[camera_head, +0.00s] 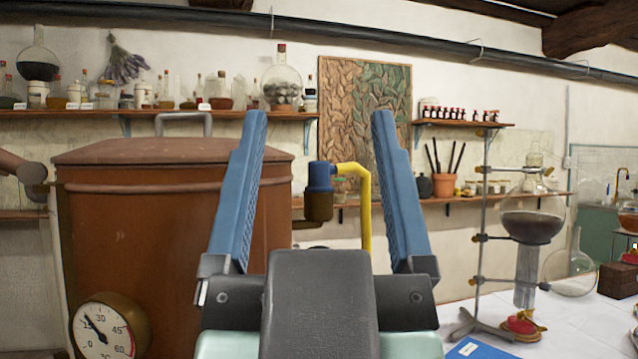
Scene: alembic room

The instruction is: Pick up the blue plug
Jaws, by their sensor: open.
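A short blue piece (320,176), which looks to be the blue plug, sits on top of a dark brown cylindrical fitting (319,207). A yellow bent bar or pipe (362,200) runs from its right side and turns down. My gripper (317,118) is open, with its two long blue fingers pointing up in the picture. The blue piece shows in the gap between the fingers, nearer the middle, and no finger touches it in this view. Nothing is held. How far the blue piece is beyond the fingers is hard to tell. The lower end of the yellow bar is hidden behind my gripper.
A large copper-brown vessel (130,215) with a lid and dial gauge (105,328) stands close at left. On the right, a white-covered table (585,318) holds a metal stand (484,220) with glassware and a blue book (478,349). Shelves line the back wall.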

